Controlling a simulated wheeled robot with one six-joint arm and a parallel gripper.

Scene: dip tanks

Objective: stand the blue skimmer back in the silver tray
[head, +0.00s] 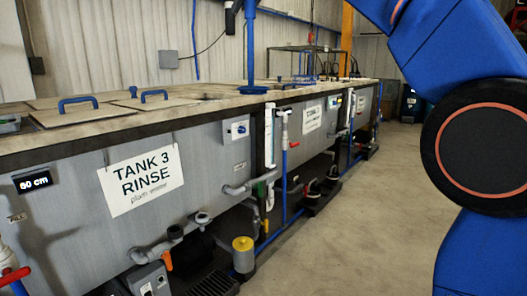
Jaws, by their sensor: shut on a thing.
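The blue skimmer (250,45) is upright near the top middle of the head view, with its flat round end (253,90) low over the tank top near the front edge. I cannot tell whether that end touches the top. Its upper end is cut off by the picture's edge. The dark tip of my gripper (232,14) shows at the top edge, beside the skimmer's shaft, shut on it; most of the gripper is out of view. I cannot make out the silver tray for certain.
The Tank 3 rinse tank (80,205) carries lids with blue handles, one lid (80,114) at the front left. Pipes, valves and a yellow-topped canister (243,245) stand along its front. More tanks run behind. The concrete floor (345,230) at right is clear.

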